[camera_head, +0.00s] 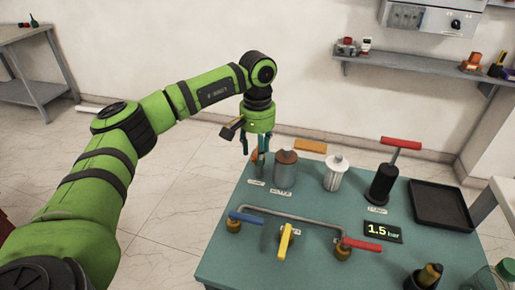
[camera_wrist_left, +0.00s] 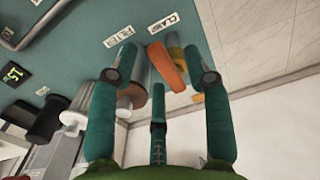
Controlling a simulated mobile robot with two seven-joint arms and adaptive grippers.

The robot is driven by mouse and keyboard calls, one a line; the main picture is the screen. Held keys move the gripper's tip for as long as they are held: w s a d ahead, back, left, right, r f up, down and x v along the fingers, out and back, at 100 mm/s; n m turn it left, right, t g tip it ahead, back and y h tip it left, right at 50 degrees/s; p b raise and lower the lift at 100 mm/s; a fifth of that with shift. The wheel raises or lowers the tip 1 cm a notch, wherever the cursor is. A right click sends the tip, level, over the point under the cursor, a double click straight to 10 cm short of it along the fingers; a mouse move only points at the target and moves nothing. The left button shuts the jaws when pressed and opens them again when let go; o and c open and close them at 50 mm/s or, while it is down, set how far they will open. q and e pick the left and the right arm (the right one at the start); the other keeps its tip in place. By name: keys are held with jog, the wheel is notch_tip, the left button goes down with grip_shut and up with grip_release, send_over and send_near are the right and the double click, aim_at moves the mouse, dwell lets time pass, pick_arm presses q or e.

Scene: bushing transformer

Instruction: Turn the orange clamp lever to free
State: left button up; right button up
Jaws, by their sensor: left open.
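The orange clamp lever (camera_wrist_left: 166,66) shows in the left wrist view beside the CLAMP label (camera_wrist_left: 164,22). In the head view the clamp stands at the back left of the green table, largely hidden behind my fingers. My left gripper (camera_head: 258,150) points down over it with its fingers open. In the wrist view the lever lies between the fingertips of my left gripper (camera_wrist_left: 160,63), and I see no finger closed on it. Whether a finger touches it I cannot tell. My right gripper is out of view.
A brown-topped filter canister (camera_head: 285,170) stands just right of the clamp. A white canister (camera_head: 336,173), red-handled pump (camera_head: 384,182) and black tray (camera_head: 440,205) are further right. In front are a pipe with blue (camera_head: 246,218) and red (camera_head: 362,244) handles, and a yellow lever (camera_head: 286,240).

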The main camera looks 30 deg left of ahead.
pick_arm(q)
notch_tip(320, 180, up, 12)
dwell(0.5)
dwell(0.4)
